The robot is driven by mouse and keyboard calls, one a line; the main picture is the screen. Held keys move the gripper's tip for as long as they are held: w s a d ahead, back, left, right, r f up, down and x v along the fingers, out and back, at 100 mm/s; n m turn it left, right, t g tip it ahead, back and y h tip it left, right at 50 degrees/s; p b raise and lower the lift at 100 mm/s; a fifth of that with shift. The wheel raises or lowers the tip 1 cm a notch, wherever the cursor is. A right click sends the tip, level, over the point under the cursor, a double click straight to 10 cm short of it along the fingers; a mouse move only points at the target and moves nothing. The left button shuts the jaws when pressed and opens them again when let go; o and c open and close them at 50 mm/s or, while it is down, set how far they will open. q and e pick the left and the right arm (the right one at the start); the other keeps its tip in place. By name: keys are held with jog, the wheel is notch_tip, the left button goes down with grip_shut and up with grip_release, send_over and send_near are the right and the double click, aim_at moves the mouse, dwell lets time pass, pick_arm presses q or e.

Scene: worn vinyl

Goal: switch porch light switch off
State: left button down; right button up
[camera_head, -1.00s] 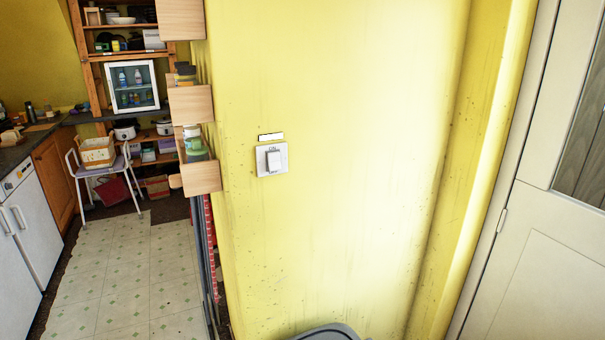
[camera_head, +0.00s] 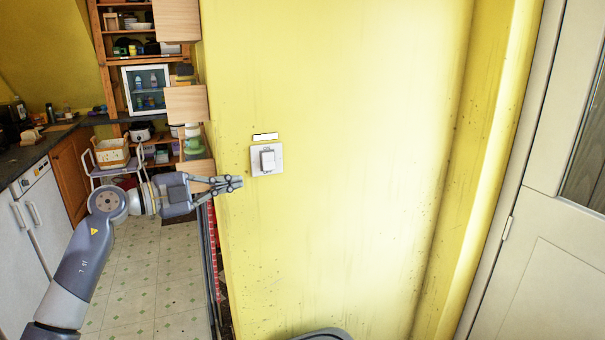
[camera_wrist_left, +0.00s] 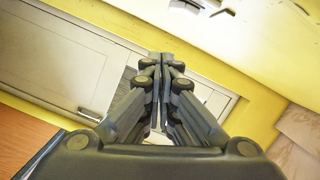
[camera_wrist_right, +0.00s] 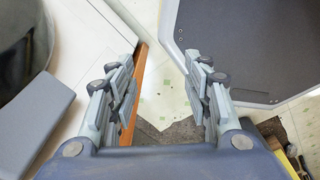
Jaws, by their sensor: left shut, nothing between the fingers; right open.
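My right gripper (camera_wrist_right: 161,92) is open and empty in the right wrist view, above the floor.
Wooden shelf boards (camera_head: 186,104) stick out at the wall's left edge, close to my left arm. A white door (camera_head: 550,250) stands at the right. The wall right of the switch is clear.

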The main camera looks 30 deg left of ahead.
aim_at(265, 171)
pick_arm(q)
jog(key=shift+s+d+r, duration=0.1)
jog(key=shift+d+r, duration=0.1)
jog(key=shift+r, duration=0.45)
jog(key=w+p, duration=0.2)
jog(key=w, duration=0.1)
jog(key=w+d+f+p, duration=0.1)
jog(key=w, duration=0.3)
jog(key=w+d+f+p, duration=0.1)
jog(key=w+p, duration=0.1)
jog(key=w, duration=0.2)
jog(key=shift+w+p, duration=0.1)
jog(key=shift+p, duration=0.2)
jog(key=shift+w+f, duration=0.1)
jog(key=shift+f, duration=0.05)
